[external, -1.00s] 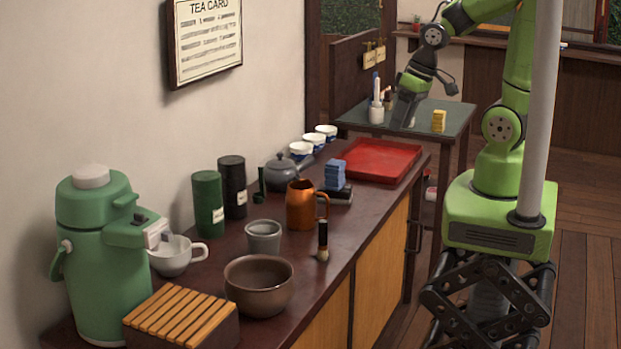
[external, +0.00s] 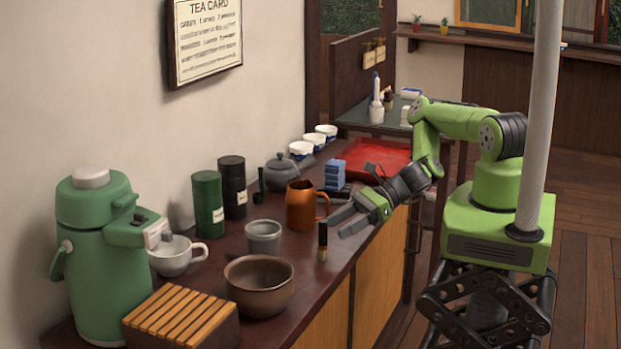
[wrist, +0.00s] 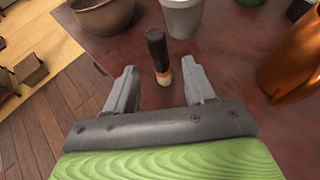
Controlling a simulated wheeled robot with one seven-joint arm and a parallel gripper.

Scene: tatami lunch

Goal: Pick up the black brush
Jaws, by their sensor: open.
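The black brush (external: 322,240) stands upright on the dark counter near its front edge, black handle up and pale bristles down. It also shows in the wrist view (wrist: 156,52), just beyond and between my fingertips. My gripper (external: 342,222) is open and empty, reaching in low from the right over the counter's front edge. In the wrist view the two fingers of my gripper (wrist: 163,82) are spread apart, with the lower end of the brush close to the gap between them. I cannot tell whether a finger touches it.
A grey cup (external: 263,237) and a brown bowl (external: 258,287) stand left of the brush. A copper mug (external: 300,205) stands behind it, with a blue block stack (external: 335,175) beyond. A red tray (external: 365,160) lies farther back. The counter's front edge runs close by.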

